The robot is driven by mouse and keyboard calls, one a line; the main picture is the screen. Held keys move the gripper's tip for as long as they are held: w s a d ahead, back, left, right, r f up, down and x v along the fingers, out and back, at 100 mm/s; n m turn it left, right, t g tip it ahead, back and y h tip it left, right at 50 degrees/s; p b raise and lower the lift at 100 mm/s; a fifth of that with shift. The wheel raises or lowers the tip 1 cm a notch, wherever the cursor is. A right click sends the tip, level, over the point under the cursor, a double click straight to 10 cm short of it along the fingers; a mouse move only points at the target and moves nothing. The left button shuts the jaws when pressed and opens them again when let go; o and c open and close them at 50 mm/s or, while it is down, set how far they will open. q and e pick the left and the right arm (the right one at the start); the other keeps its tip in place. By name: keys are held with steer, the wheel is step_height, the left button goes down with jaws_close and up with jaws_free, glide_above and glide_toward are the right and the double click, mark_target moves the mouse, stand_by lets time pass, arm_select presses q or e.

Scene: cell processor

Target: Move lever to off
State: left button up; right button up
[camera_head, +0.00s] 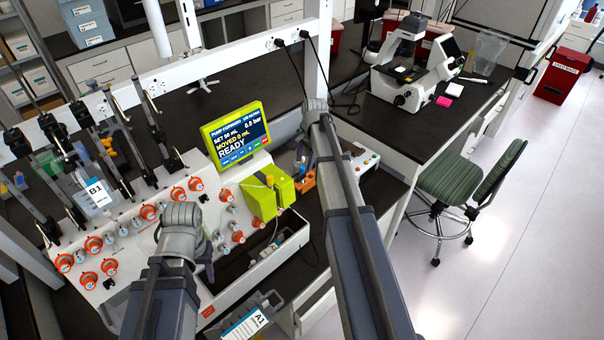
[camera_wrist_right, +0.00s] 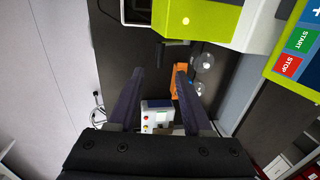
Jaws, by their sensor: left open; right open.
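I cannot make out a lever clearly in either view. A small white control box (camera_head: 364,160) with red and green buttons stands on the dark bench right of my right arm. It also shows in the right wrist view (camera_wrist_right: 157,114), low between the fingers.
A green-framed display (camera_head: 236,135) reads READY. Beside it are a green pump block (camera_head: 266,198) and a small orange rack (camera_head: 304,183), also in the right wrist view (camera_wrist_right: 180,82). A microscope (camera_head: 408,70) and green chair (camera_head: 455,182) stand right; the floor there is open.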

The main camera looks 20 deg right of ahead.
mark_target(301, 177)
steer(key=f+b, duration=0.5)
steer(key=w+f+b, duration=0.1)
steer(key=f+b, duration=0.1)
steer(key=shift+w+a+f+b, duration=0.1)
steer(key=shift+a+f+b, duration=0.1)
steer(key=shift+f+b, duration=0.2)
jaws_close()
stand_by(0.4)
